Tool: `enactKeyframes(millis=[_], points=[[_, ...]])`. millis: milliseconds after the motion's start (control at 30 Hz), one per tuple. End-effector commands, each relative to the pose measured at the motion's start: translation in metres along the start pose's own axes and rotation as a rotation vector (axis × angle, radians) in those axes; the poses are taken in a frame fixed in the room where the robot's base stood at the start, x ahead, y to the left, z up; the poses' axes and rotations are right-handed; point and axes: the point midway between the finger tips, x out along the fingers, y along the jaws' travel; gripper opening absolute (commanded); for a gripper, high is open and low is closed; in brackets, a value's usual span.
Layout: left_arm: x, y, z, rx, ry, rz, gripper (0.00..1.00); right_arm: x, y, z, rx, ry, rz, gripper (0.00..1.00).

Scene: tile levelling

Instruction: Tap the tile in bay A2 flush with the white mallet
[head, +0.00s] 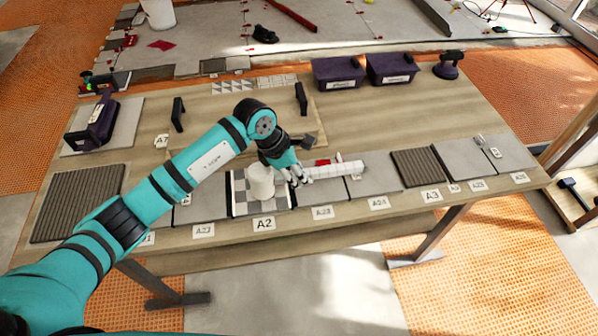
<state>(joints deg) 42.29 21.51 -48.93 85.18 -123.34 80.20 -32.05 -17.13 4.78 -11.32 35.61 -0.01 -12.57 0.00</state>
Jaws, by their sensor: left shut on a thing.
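The white mallet has a pale round head (261,183) and a white handle (338,169) reaching right. My left gripper (296,175) is shut on the mallet, around the handle just right of the head. The checkered grey and white tile (245,207) lies behind the A2 label (264,224) at the table's front edge. The mallet head is over this tile and hides part of it; I cannot tell whether they touch. I cannot tell how level the tile sits. My right gripper is not in view.
Grey tiles (374,180) lie on both sides, with ribbed dark tiles (417,168) at right and far left. Purple bins (338,72) and a suction cup (449,65) stand at the back. A purple tool (93,125) lies left. The table's middle right (400,115) is clear.

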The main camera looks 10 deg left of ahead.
Motion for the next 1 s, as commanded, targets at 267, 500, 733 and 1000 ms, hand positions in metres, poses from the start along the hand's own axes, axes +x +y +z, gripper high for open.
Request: enactKeyframes(millis=[267, 500, 733, 1000], points=[[0.031, 0.001, -0.014, 0.0, 0.0, 0.002, 0.0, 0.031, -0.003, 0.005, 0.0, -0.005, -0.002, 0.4], [0.003, 0.001, -0.001, 0.003, -0.001, 0.003, 0.0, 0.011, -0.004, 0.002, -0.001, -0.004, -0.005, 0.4], [-0.014, 0.001, 0.006, 0.001, 0.001, 0.002, 0.0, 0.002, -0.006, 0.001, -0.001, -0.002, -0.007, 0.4], [-0.012, 0.0, 0.005, 0.001, 0.0, 0.001, 0.0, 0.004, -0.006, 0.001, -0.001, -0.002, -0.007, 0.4]])
